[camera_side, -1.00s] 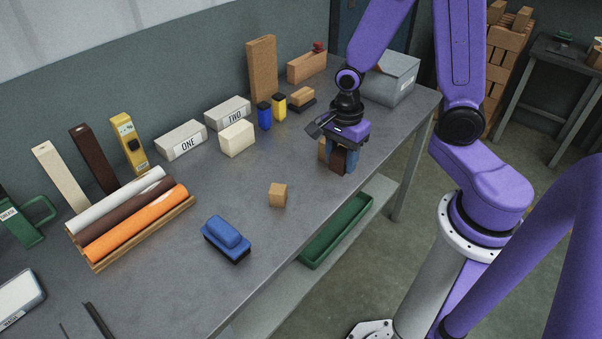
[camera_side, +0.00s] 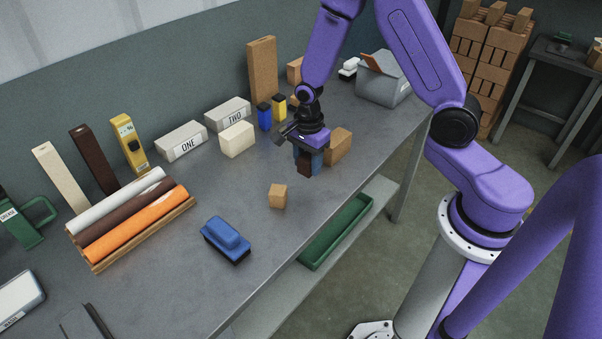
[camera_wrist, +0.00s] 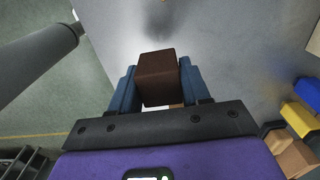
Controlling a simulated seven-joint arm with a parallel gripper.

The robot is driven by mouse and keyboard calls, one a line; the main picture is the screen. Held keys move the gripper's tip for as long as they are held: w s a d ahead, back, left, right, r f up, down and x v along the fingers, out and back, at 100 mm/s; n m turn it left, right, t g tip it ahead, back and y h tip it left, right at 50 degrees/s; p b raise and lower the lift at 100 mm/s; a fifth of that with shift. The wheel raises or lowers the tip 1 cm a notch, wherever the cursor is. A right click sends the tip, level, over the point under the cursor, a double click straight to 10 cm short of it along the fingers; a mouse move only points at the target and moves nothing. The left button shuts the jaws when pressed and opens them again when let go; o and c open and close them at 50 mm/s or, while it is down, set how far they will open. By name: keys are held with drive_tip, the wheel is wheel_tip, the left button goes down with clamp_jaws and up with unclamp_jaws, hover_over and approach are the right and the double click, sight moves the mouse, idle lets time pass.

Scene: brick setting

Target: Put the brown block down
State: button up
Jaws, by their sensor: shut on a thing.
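The brown block is dark brown; it shows between the blue fingers in the side view (camera_side: 305,165) and in the wrist view (camera_wrist: 158,75). My gripper (camera_side: 309,160) is shut on it, with one finger on each side; the fingers also show in the wrist view (camera_wrist: 157,86). In the side view the block is over the right part of the grey table (camera_side: 200,265). The exact gap between its underside and the table cannot be told.
A tan block (camera_side: 338,147) stands close to the right of my gripper. A small tan cube (camera_side: 278,196) lies to the front left. Blue (camera_side: 264,117) and yellow (camera_side: 279,108) pieces stand behind. The table between the cube and the blue brush (camera_side: 227,238) is clear.

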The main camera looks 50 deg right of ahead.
sight(301, 184)
drive_tip(key=shift+w+f, duration=1.15)
drive_tip(key=shift+f, duration=1.7)
drive_tip(key=shift+f, duration=0.15)
drive_tip(key=o, duration=1.1)
drive_tip(key=shift+c, duration=0.2)
